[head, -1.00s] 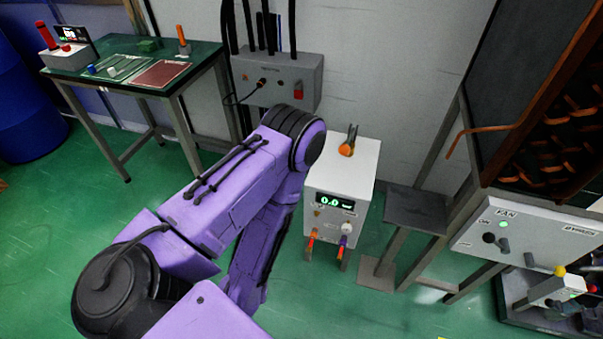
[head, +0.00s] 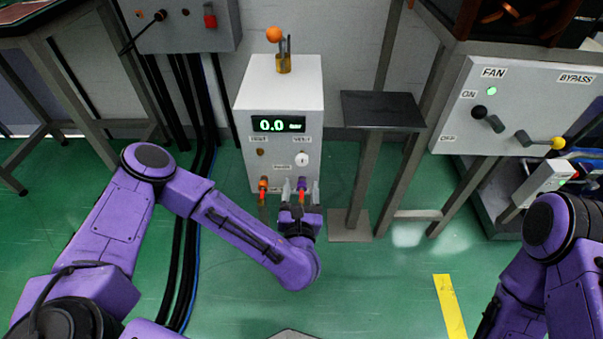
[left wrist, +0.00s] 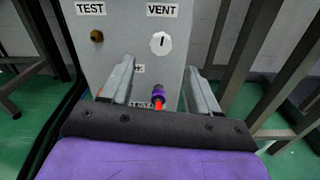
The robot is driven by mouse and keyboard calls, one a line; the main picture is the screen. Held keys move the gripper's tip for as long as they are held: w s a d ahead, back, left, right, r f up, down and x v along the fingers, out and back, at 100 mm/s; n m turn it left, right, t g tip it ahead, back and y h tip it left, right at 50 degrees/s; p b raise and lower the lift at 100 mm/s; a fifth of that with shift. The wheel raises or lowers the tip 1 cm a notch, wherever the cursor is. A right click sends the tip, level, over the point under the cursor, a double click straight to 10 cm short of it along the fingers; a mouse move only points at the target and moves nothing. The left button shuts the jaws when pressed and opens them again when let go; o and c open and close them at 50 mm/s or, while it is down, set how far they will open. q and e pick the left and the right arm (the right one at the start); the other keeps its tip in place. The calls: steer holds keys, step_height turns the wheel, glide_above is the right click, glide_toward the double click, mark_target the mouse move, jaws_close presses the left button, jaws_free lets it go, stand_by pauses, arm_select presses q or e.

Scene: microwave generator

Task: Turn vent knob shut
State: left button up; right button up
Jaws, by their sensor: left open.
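The vent knob (head: 302,159) is a small white round dial under the VENT label on the front of a white box (head: 243,140). It also shows in the left wrist view (left wrist: 161,43), with a dark mark that looks close to upright. My left gripper (head: 300,187) is open in front of the box, below the knob and apart from it. In the left wrist view its two grey fingers stand apart, with a purple and red fitting (left wrist: 158,97) seen between them. My right arm shows at the right edge; its gripper cannot be made out.
A brass TEST fitting (head: 260,152) sits left of the knob. An orange fitting (head: 263,186) sticks out low on the box. A dark stand (head: 382,110) is close on the right, and a FAN panel (head: 520,105) is farther right. Cables hang at left.

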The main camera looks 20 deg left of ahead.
mark_target(302, 164)
arm_select(q)
steer(key=b+x, duration=0.2)
steer(key=x, duration=0.6)
steer(key=shift+w+f, duration=0.1)
steer(key=shift+w, duration=0.05)
steer(key=shift+w+a, duration=0.15)
steer(key=shift+w, duration=0.3)
steer(key=c, duration=1)
